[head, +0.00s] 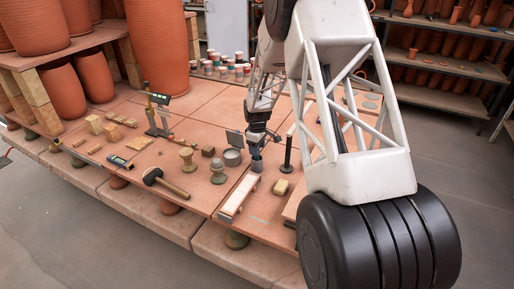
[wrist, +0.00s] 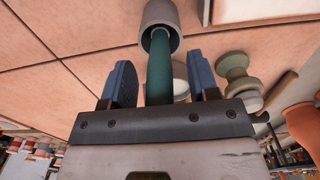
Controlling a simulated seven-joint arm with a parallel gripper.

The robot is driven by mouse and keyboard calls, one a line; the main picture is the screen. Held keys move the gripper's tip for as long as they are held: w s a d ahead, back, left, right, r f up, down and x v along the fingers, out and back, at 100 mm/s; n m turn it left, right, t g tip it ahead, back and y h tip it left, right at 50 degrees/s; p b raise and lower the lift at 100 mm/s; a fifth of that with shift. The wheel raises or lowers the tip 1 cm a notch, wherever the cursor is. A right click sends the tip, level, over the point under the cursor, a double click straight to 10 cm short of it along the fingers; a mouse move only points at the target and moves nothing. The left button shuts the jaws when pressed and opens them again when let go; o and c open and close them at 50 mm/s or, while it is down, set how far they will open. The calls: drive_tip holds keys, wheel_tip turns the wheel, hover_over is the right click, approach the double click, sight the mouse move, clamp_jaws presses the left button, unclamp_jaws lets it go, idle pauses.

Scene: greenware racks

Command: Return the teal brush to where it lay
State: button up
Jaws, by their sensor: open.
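The teal brush (wrist: 160,70) shows in the wrist view as a teal handle coming out of the mouth of a grey cup (wrist: 149,14). Its far end is hidden inside the cup. My gripper (wrist: 160,84) is open, with one blue finger on each side of the handle and gaps showing between them. In the head view my gripper (head: 256,143) is low over the table, just above the small grey cup (head: 257,166). The brush is too small and too covered there to make out clearly.
A pale board (head: 238,198) lies just in front of the cup. A round tin (head: 233,158), a knobbed green-grey piece (head: 217,172) and a mallet (head: 165,183) are to the left. A dark upright post (head: 287,155) stands close on the right.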

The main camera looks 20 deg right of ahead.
drive_tip(key=shift+r, duration=0.1)
drive_tip(key=shift+r, duration=3.8)
drive_tip(key=shift+s+a+r, duration=0.15)
drive_tip(key=shift+s+r, duration=0.1)
drive_tip(key=shift+r, duration=0.15)
drive_tip(key=s+a+r+m+t, duration=0.15)
drive_tip(key=s+a+r, duration=0.25)
drive_tip(key=s+r, duration=0.6)
drive_tip(key=s+a+r+m, duration=0.3)
drive_tip(key=s+r, duration=0.5)
drive_tip(key=s, duration=0.5)
drive_tip(key=s+a+r+m, duration=0.1)
drive_tip(key=s+a+m, duration=0.1)
drive_tip(key=s, duration=1.2)
drive_tip(key=s+a+r+m+t, duration=0.1)
drive_tip(key=s+a+m, duration=0.1)
drive_tip(key=s, duration=1.1)
drive_tip(key=shift+s+a+m, duration=0.2)
drive_tip(key=shift+s+m, duration=0.15)
